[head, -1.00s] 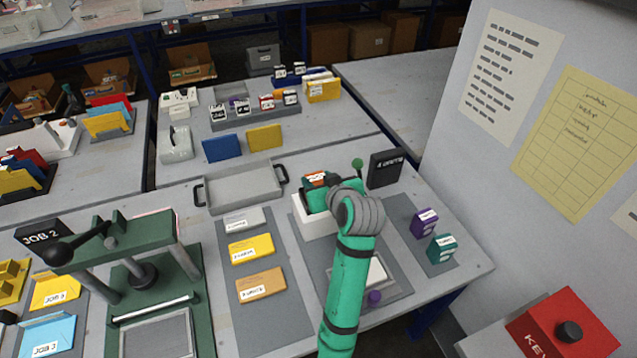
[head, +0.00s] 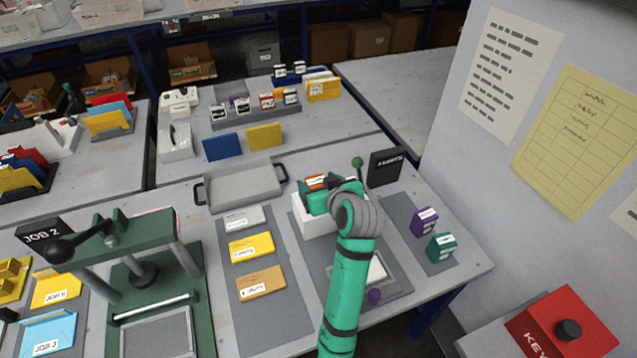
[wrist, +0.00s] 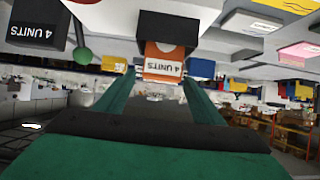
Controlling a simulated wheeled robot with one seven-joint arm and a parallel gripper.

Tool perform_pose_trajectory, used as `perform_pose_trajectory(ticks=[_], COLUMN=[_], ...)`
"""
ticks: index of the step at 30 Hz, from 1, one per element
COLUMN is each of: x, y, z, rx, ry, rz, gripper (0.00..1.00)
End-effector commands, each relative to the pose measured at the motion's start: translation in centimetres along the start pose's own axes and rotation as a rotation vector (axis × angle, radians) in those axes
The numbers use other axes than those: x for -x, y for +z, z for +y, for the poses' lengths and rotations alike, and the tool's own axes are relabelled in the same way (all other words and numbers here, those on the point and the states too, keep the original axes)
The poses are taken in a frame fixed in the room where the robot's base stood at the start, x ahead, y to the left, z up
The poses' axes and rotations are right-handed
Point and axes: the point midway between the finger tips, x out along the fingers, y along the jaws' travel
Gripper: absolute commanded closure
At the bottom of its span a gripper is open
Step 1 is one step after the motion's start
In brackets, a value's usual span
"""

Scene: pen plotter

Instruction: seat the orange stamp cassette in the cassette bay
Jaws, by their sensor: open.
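The orange stamp cassette (head: 316,181) shows at the back of the white cassette bay (head: 314,228), just beyond my gripper (head: 320,200). My arm and gripper cover part of both, so I cannot tell how deep the cassette sits. In the wrist view the cassette (wrist: 163,62) shows its orange face and a white "4 UNITS" label, beyond the tips of my gripper (wrist: 157,84). The two green fingers are spread apart, with a clear gap between them.
A green-knobbed lever (head: 357,164) and a black sign (head: 385,168) stand close behind the bay. Purple (head: 424,221) and teal (head: 441,247) cassettes stand to the right. An empty grey tray (head: 243,187) lies to the left. A green press (head: 130,275) stands at front left.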

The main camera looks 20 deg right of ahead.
Motion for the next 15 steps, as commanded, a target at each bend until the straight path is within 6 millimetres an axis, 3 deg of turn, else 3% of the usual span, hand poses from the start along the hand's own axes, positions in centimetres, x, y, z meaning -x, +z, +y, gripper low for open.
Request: perform_pose_trajectory(ticks=[5,15], x=[2.2,9.0], y=[-0.1,-0.1], z=[0.1,0.1], rx=[0.000,0.000], ry=[0.002,0.003], rz=[0.002,0.003], gripper=[0.38,0.38])
